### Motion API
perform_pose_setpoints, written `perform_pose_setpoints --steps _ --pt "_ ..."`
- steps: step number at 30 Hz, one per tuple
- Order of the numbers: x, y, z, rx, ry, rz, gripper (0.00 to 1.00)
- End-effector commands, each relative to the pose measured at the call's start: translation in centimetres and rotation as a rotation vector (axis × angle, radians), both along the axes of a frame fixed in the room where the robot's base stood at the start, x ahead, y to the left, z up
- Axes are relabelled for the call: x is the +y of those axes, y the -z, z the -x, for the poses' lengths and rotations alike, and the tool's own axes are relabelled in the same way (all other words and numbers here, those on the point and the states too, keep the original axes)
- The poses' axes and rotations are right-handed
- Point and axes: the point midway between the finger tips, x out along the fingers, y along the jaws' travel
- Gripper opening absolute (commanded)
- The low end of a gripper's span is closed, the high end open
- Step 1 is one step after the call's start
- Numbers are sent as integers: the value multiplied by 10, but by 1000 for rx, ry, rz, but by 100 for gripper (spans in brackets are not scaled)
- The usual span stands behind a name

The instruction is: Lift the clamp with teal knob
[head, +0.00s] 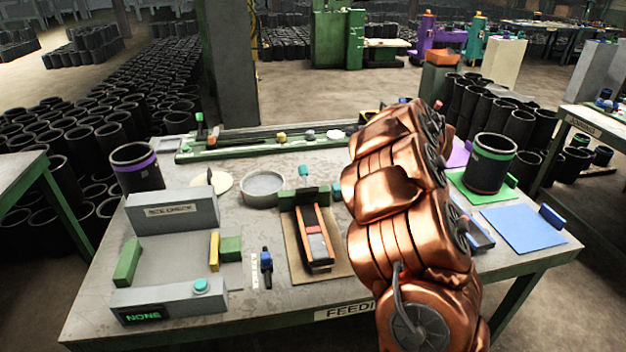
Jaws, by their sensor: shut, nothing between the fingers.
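A clamp-like fixture (289,197) with green blocks and a dark middle piece stands at the back of a brown board on the table. My copper arm covers the right middle of the table, to the right of the fixture. My gripper is hidden behind the arm.
On the brown board (291,250) lies an orange-edged tray (329,262). Left are a grey station (172,211) with a teal button (200,286), a purple-banded sleeve (137,168) and a round dish (262,187). Right are a green-banded sleeve (489,164) and a blue mat (522,230).

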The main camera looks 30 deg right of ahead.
Motion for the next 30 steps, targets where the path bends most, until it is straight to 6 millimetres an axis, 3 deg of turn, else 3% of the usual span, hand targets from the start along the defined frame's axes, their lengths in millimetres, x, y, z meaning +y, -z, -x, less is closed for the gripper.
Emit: perform_pose_setpoints --steps 1,3,7,12,16,23,30 --pt "1 22 7 7 -64 -13 0" --pt "13 45 15 9 -173 -35 0" --pt "35 77 37 1 -341 -90 0" --pt "56 97 62 -21 -482 -148 0" --pt "65 101 69 -32 -529 -168 0" --pt "78 104 52 -34 -540 -176 0" --pt "99 111 17 -33 -539 -174 0"
